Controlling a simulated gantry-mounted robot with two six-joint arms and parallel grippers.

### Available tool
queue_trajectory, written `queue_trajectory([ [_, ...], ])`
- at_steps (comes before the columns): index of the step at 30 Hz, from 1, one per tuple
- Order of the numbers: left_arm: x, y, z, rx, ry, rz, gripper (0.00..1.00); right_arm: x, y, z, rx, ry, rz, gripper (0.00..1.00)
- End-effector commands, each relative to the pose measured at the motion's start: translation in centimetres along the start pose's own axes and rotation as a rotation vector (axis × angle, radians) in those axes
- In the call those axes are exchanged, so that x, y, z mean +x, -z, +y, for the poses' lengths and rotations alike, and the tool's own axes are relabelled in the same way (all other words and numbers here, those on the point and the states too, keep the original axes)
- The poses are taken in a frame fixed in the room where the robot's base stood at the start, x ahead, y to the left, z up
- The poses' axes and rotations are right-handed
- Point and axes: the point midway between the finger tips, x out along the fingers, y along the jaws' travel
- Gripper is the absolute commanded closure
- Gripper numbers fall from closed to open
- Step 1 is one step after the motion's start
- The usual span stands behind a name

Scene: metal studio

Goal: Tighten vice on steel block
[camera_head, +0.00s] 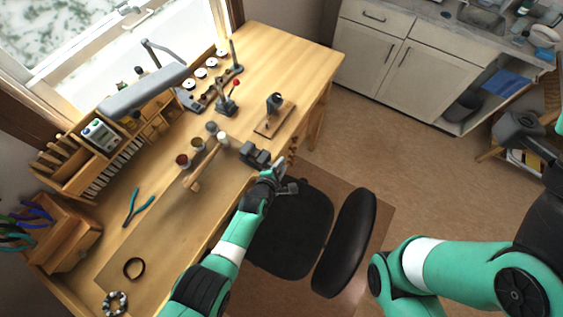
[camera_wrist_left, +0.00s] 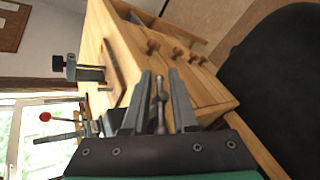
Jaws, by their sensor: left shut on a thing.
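The dark grey vice (camera_head: 256,156) is at the near edge of the wooden workbench in the head view. My left gripper (camera_head: 276,180) is at its near side, by the bench edge. In the left wrist view, my left gripper (camera_wrist_left: 162,82) has a slim grey metal bar, the vice handle (camera_wrist_left: 160,102), between its fingers, and it is shut on it. Dark vice parts (camera_wrist_left: 129,116) show beside the left finger. I cannot make out the steel block apart from the vice. My right gripper is not clearly in view.
A wooden mallet (camera_head: 203,170) and small jars (camera_head: 197,145) lie left of the vice. A wooden stand (camera_head: 273,121) is behind it. A black chair (camera_head: 293,232) stands close to the bench front, near my left arm.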

Motion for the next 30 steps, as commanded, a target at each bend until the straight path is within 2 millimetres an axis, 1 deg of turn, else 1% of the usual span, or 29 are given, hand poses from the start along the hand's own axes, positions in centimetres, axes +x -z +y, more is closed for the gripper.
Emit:
queue_trajectory([
  [6, 0.00, 0.06, -0.12, 0.000, 0.021, 0.013, 1.00, 0.31, 0.29, 0.00, 0.000, 0.000, 0.000, 0.50],
  [19, 0.02, 0.17, -0.28, 0.000, 0.026, 0.016, 1.00, 0.31, 0.29, 0.00, 0.000, 0.000, 0.000, 0.50],
  [20, 0.02, 0.18, -0.28, 0.000, 0.026, 0.017, 0.72, 0.31, 0.29, 0.00, 0.000, 0.000, 0.000, 0.50],
  [21, 0.02, 0.18, -0.29, 0.000, 0.026, 0.017, 0.65, 0.31, 0.29, 0.00, 0.000, 0.000, 0.000, 0.50],
  [22, 0.02, 0.18, -0.29, 0.000, 0.026, 0.017, 0.60, 0.31, 0.29, 0.00, 0.000, 0.000, 0.000, 0.50],
  [30, -0.08, 0.08, -0.11, 0.002, 0.024, 0.016, 0.60, 0.44, 0.41, 0.00, 0.000, 0.000, 0.000, 0.50],
])
